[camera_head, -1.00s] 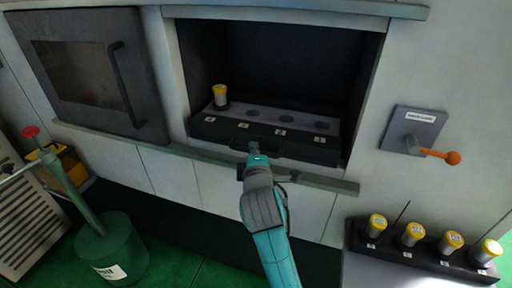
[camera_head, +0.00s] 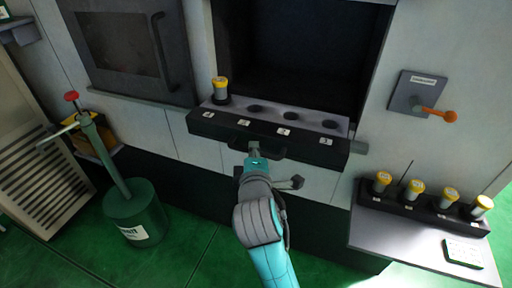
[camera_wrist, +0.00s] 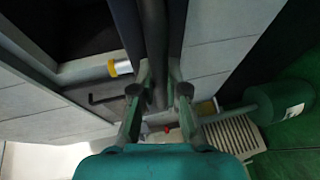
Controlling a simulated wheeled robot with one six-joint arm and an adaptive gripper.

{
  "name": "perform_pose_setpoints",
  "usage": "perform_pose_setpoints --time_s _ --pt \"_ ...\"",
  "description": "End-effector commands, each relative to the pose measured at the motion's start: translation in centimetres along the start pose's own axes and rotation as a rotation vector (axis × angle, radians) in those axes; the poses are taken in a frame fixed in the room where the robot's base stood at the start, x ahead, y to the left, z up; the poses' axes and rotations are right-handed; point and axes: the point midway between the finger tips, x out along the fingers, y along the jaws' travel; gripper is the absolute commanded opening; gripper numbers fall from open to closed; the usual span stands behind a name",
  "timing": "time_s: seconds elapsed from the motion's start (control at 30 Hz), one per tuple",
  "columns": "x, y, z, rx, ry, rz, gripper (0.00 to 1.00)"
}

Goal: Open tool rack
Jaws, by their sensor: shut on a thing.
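The tool rack (camera_head: 318,151) is a dark tray with numbered labels on its front. It sticks out of the dark machine opening. One yellow-capped tool (camera_head: 220,88) stands upright in its left socket. The other three sockets are empty. My gripper (camera_head: 254,155) is at the handle (camera_head: 272,154) on the rack's front and is shut on it. In the wrist view my gripper (camera_wrist: 159,92) has its two fingers on either side of a dark bar, the handle (camera_wrist: 157,60). The yellow-capped tool also shows there (camera_wrist: 121,68).
A grey panel with an orange-knobbed lever (camera_head: 437,113) is on the wall at right. Several yellow-capped tools stand in a dark holder (camera_head: 415,207) on a side table (camera_head: 400,244). A green canister (camera_head: 137,212) stands at left. Green floor lies between.

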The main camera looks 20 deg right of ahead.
Motion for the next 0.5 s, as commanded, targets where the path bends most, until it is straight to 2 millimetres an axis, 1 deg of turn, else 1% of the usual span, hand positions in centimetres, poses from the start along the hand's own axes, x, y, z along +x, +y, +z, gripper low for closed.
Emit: perform_pose_setpoints --time_s 0.4,0.43,0.47,0.5 --pt "-0.13 -0.16 -0.04 -0.001 -0.001 -0.003 0.00" --pt "-0.13 -0.16 -0.05 -0.001 -0.001 -0.003 0.20" --pt "-0.13 -0.16 -0.04 -0.001 -0.001 -0.003 0.28" --pt "-0.13 -0.15 -0.05 -0.001 -0.001 -0.003 0.38"
